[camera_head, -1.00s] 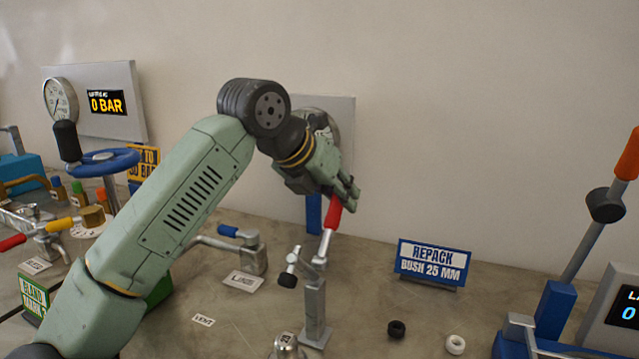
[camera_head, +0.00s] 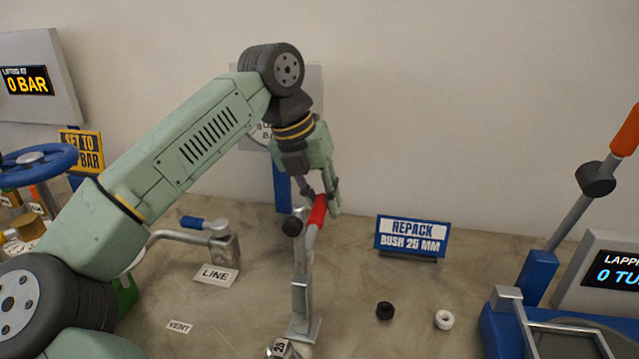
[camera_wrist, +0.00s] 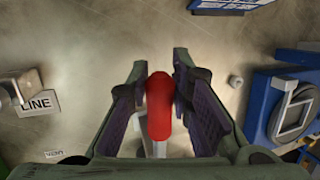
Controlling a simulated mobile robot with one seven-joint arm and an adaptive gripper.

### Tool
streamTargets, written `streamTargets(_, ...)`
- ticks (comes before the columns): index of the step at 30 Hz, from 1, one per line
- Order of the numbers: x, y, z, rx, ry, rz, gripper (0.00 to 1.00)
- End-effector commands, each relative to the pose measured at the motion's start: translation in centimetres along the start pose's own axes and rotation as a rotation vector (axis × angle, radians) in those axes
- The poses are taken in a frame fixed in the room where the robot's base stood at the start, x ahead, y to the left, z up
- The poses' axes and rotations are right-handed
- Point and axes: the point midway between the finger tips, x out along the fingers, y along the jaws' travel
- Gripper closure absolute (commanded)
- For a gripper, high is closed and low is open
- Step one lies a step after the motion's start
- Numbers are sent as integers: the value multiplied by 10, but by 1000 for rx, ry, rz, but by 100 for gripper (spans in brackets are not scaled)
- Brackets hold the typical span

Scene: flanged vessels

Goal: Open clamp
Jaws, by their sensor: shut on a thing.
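The clamp (camera_head: 301,287) is a grey metal toggle clamp on an upright post with a foot plate on the bench. Its red handle (camera_head: 317,212) leans up and to the right. Its arm with the black tip (camera_head: 292,227) is raised, at about the level of the handle's lower part. My gripper (camera_head: 325,202) is shut on the red handle from above. In the wrist view the red handle (camera_wrist: 160,106) lies between the two fingers, which partly flank it; the exact contact is hard to see.
A small metal part (camera_head: 284,349) sits in front of the clamp's foot. A black ring (camera_head: 385,310) and a white ring (camera_head: 444,319) lie to its right. The REPACK sign (camera_head: 412,236) stands behind. A blue-handled valve (camera_head: 205,226) is at left, a blue press (camera_head: 540,290) at right.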

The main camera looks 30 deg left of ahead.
Motion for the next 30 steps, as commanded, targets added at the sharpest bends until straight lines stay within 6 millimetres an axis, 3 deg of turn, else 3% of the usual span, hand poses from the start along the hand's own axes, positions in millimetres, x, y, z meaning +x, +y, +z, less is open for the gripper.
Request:
streamTargets(19,8,2,-3,-15,56,2,100)
streamTargets(20,8,2,-3,-15,57,2,80)
streamTargets(30,7,2,-2,-14,53,1,59)
